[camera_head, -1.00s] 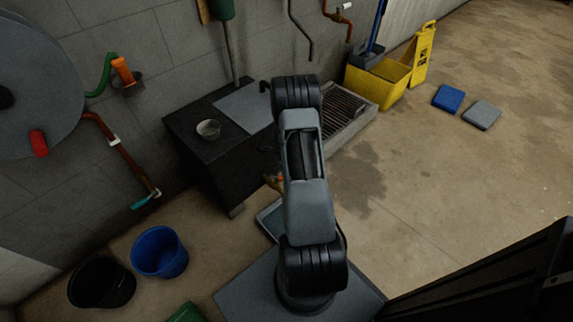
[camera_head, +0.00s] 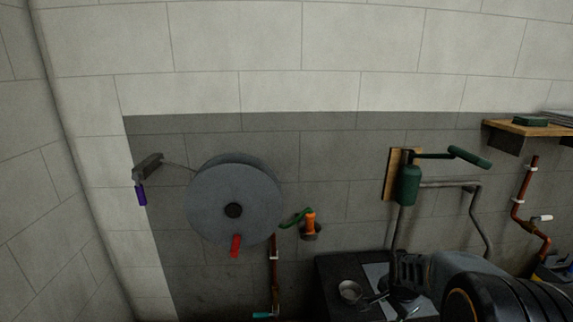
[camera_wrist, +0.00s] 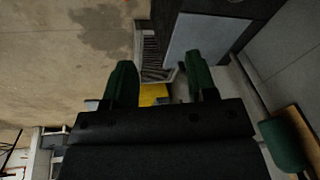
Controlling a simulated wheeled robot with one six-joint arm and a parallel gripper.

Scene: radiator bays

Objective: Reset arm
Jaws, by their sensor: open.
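My gripper (camera_wrist: 161,82) shows in the wrist view with two green fingers spread apart and nothing between them. Beyond the fingers are a grate and a yellow thing, both partly hidden, with a grey panel on a dark bench (camera_wrist: 198,40) just above. In the head view my arm fills the lower right corner, in front of the bench (camera_head: 335,272). A small metal cup (camera_head: 350,291) stands on the bench, left of my arm. My fingertips cannot be made out clearly in the head view.
On the wall are a grey hose reel (camera_head: 215,200) with a red handle, an orange nozzle (camera_head: 310,222) in a holder, a green pump-like device (camera_head: 409,185) and red pipes. A wooden shelf (camera_head: 530,128) juts out at right. Open floor (camera_wrist: 60,60) shows in the wrist view.

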